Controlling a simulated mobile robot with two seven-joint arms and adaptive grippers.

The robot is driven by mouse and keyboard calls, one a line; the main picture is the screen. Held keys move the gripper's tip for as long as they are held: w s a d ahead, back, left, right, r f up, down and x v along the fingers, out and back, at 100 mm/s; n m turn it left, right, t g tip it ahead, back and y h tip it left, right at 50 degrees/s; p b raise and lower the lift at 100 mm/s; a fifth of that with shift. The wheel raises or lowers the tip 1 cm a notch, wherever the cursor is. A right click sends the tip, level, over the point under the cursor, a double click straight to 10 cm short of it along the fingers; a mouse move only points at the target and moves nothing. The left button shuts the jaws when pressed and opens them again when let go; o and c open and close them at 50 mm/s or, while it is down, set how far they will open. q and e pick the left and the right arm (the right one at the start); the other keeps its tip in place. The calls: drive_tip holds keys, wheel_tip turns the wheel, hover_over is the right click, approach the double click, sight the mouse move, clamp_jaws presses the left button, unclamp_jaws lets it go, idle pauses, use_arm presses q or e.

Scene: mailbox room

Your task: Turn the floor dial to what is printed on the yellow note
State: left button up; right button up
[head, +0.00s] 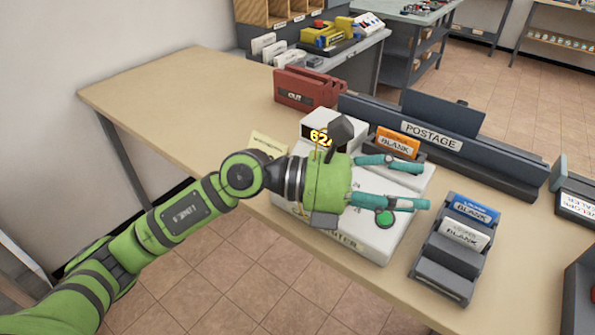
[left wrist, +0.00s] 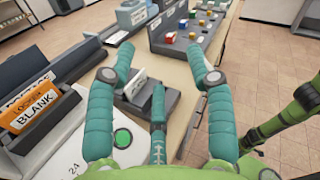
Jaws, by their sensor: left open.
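The yellow note (head: 267,144) stands behind my left arm in the head view, partly covered; its print is too small to read. A white machine (head: 375,245) has a lit yellow display (head: 319,137) starting "62", the rest blocked by my gripper. My left gripper (head: 422,184) is open and empty above the machine, fingers pointing right. A green button (head: 384,217) on the machine shows by a finger, and also in the left wrist view (left wrist: 123,138), near a printed "24". I cannot make out the dial; my gripper and arm cover much of the machine's top.
A dark POSTAGE rack (head: 432,134) runs behind the machine, with an orange BLANK card (head: 397,143) before it. A grey holder (head: 446,270) with blue and white cards stands to the right. A red box (head: 305,92) is behind. The table's left part (head: 175,95) is clear.

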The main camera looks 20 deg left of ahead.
use_arm(q)
drive_tip(key=w+a+f+m+t+y, duration=0.1)
drive_tip(key=w+a+f+y, duration=0.15)
drive_tip(key=a+y, duration=0.35)
drive_tip(key=w+a+f+t+y, duration=0.15)
drive_tip(key=w+a+y, duration=0.25)
drive_tip(key=a, duration=0.4)
drive_tip(key=w+a+f+m+t+y, duration=0.1)
drive_tip(key=w+a+f+y, duration=0.25)
drive_tip(key=a+y, duration=0.2)
drive_tip(key=shift+g+h, duration=0.25)
drive_tip(key=x, duration=0.2)
drive_tip(key=p+x, duration=0.1)
drive_tip(key=x, duration=0.3)
drive_tip(key=shift+w+a+f, duration=0.25)
drive_tip(key=shift+a, duration=0.1)
drive_tip(key=shift+c, duration=0.4)
clamp_jaws()
